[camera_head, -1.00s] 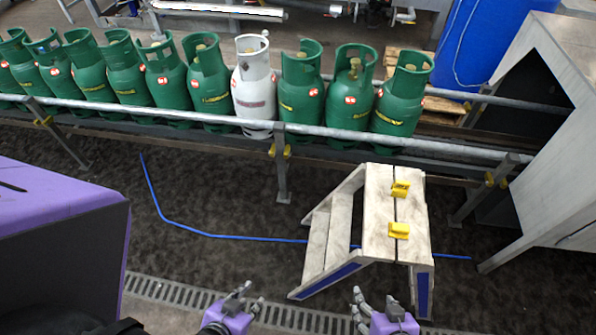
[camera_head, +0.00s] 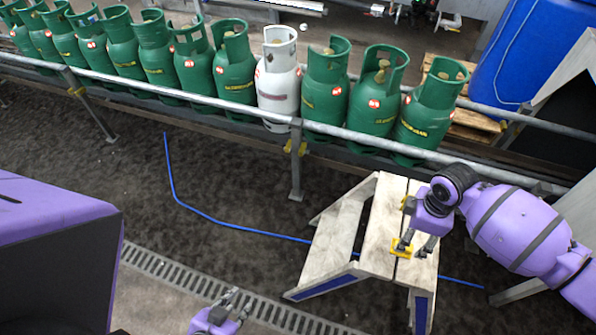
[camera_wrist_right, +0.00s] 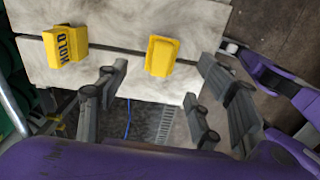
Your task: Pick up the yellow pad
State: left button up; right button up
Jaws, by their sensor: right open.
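A yellow pad (camera_head: 401,251) lies on the top of the wooden step stool. It shows in the right wrist view (camera_wrist_right: 162,56) as a plain block, just ahead of and between the spread fingers. My right gripper (camera_head: 413,247) is open above the stool top and partly covers the pad in the head view. A second yellow piece (camera_wrist_right: 66,46) with dark lettering lies to the left in the wrist view; in the head view it is mostly hidden behind the right gripper. My left gripper (camera_head: 237,303) is at the bottom of the head view, open and empty, away from the stool.
The wooden step stool (camera_head: 381,222) stands in front of the metal rail (camera_head: 230,107). Green gas cylinders and one white cylinder (camera_head: 278,85) stand in a row behind the rail. A blue hose (camera_head: 205,216) lies on the dark floor.

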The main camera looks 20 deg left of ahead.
notch_tip(320, 180, down, 7)
jog(key=shift+s+f, duration=0.15)
jog(key=shift+f, duration=0.05)
jog(key=shift+c, duration=0.5)
jog(key=c, duration=1.1)
jog(key=shift+o, duration=0.2)
jog(key=shift+r, duration=0.1)
jog(key=shift+a+r, duration=0.1)
jog(key=shift+r, duration=0.5)
jog(key=a+r, duration=1.1)
jog(key=a, duration=0.3)
jog(key=shift+w+r+b, duration=0.3)
jog(key=shift+w+r, duration=0.05)
jog(key=shift+w, duration=0.05)
